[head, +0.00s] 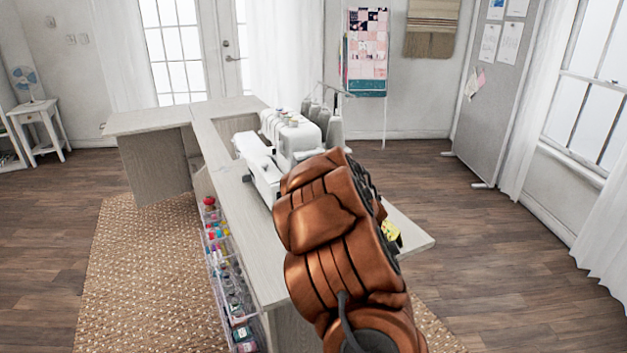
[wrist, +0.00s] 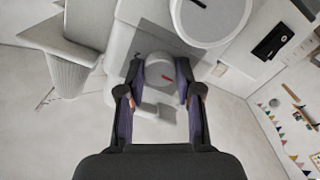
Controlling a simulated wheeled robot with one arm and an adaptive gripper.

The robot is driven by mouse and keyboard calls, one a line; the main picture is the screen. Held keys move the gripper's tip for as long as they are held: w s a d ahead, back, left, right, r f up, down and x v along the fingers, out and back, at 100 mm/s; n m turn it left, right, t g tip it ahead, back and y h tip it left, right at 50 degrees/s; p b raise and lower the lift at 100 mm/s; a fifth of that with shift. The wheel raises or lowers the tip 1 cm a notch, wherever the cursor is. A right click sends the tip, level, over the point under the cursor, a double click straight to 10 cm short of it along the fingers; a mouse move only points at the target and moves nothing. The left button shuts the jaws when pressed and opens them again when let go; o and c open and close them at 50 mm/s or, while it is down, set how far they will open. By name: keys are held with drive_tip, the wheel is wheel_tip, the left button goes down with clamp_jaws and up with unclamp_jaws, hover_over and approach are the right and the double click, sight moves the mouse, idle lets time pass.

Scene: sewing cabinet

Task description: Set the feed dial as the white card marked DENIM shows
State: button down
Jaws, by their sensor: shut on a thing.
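A larger white round wheel (wrist: 208,18) with a thin black line sits just above. In the head view the white sewing machine (head: 297,140) stands on the cabinet, partly behind my copper arm, which hides my gripper and the dial. I cannot make out a card marked DENIM in either view.
The pale cabinet top (head: 228,190) runs along the arm's left, with clear drawers (head: 228,280) of coloured supplies below. Grey thread cones (head: 335,130) stand beside the machine. A small yellow item (head: 391,230) lies partly behind my arm. Floor to the right is clear.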

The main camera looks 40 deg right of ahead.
drive_tip(key=shift+n+b, duration=0.35)
drive_tip(key=shift+n, duration=0.25)
drive_tip(key=c, duration=0.8)
unclamp_jaws()
drive_tip(key=shift+o, duration=0.2)
drive_tip(key=v, duration=1.2)
